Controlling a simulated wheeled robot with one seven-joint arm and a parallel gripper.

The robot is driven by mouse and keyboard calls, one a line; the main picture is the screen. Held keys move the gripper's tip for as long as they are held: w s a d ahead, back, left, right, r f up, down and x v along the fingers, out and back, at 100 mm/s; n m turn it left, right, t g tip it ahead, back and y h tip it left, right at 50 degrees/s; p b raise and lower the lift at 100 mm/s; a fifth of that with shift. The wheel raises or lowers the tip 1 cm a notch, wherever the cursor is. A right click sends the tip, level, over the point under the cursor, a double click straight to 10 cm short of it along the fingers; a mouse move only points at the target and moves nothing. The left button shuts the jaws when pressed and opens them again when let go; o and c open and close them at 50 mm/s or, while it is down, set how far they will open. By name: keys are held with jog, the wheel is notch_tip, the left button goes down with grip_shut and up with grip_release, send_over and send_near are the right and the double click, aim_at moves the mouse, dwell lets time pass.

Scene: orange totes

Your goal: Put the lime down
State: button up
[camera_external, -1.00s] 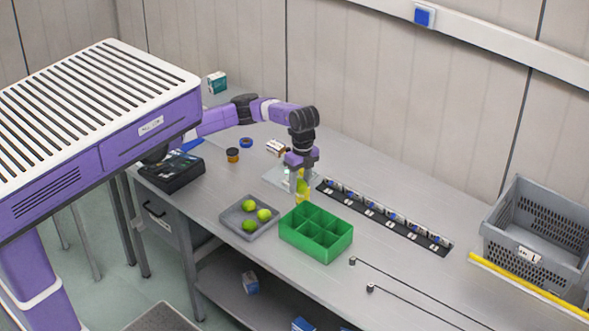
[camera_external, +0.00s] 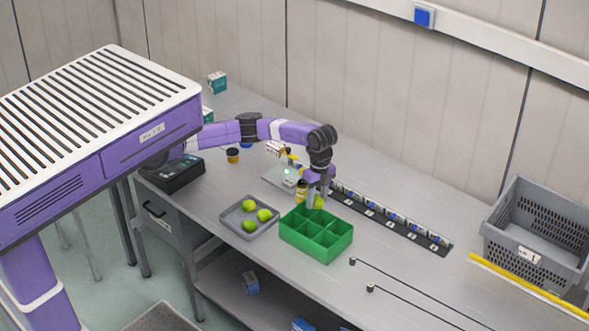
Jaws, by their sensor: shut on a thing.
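My gripper (camera_external: 317,199) is shut on a lime (camera_external: 319,203) and holds it just above the far corner of the green divided box (camera_external: 325,249). The exact gap between the lime and the box is too small to tell. Several compartments of the green box show and look empty. The grey tray (camera_external: 233,230) stands left of the green box with three limes (camera_external: 249,205) in it.
A black strip with several small items (camera_external: 390,222) runs to the right. A grey crate (camera_external: 536,240) stands at far right. A black device (camera_external: 172,175) is at left. The table front right holds thin rods (camera_external: 420,285).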

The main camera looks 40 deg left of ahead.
aim_at(318, 196)
jog(key=shift+f, duration=4.15)
jog(key=o, duration=1.4)
jog(key=shift+f, duration=0.1)
jog(key=shift+c, duration=0.2)
jog(key=r, duration=1.2)
jog(key=shift+w+d+r, duration=0.1)
jog(key=shift+w, duration=0.25)
